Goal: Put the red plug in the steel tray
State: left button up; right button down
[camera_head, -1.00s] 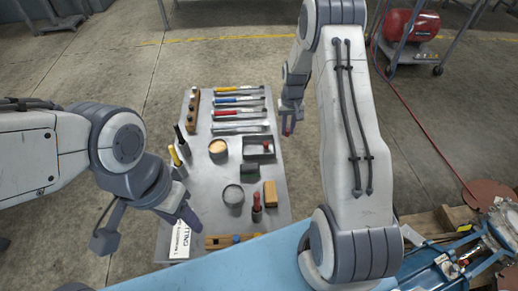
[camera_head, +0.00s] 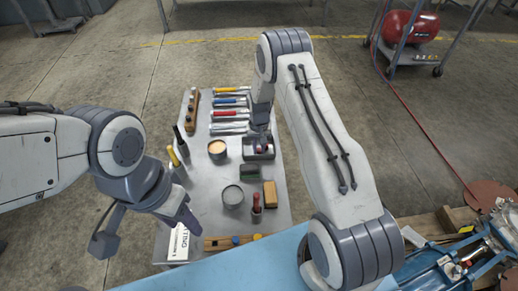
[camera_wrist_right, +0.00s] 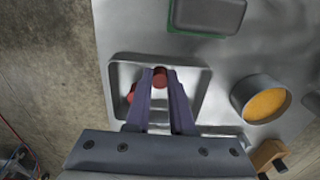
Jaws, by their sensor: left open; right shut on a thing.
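The steel tray (camera_head: 247,154) is a small shallow square tray on the grey table; it fills the middle of the right wrist view (camera_wrist_right: 192,78). My right gripper (camera_head: 259,143) is over the tray, shut on a red plug (camera_wrist_right: 160,78) whose end shows between the fingertips. Whether the held plug touches the tray floor I cannot tell. A second red piece (camera_wrist_right: 131,92) lies inside the tray, left of the fingers in the wrist view and partly hidden by them. My left gripper (camera_head: 187,214) is open and empty above the table's near left side.
Near the tray are a dark green-edged block (camera_head: 249,173), an orange-filled can (camera_head: 217,148), a grey can (camera_head: 233,196), a tan block (camera_head: 270,193) and a red-handled tool (camera_head: 257,203). Several coloured-handled tools (camera_head: 230,102) lie behind. Bare table shows around the tray.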

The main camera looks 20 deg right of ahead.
aim_at(259, 150)
jog(key=c, duration=0.8)
grip_release()
notch_tip(259, 150, up, 12)
jog(key=p, duration=0.2)
jog(key=s+a+r+n, duration=0.3)
jog(key=s+a+r, duration=0.3)
jog(key=a+r, duration=0.4)
jog(key=s+a+r+n, duration=0.3)
jog(key=s+a+r, duration=0.3)
jog(key=s, duration=0.3)
jog(key=s+r+n, duration=0.1)
jog(key=s, duration=0.5)
jog(key=s+r+n, duration=0.1)
jog(key=s+n, duration=0.1)
jog(key=s, duration=0.4)
jog(key=s+a+r+n+y, duration=0.1)
jog(key=s, duration=0.5)
jog(key=shift+s+r+n, duration=0.25)
jog(key=shift+s+n, duration=0.05)
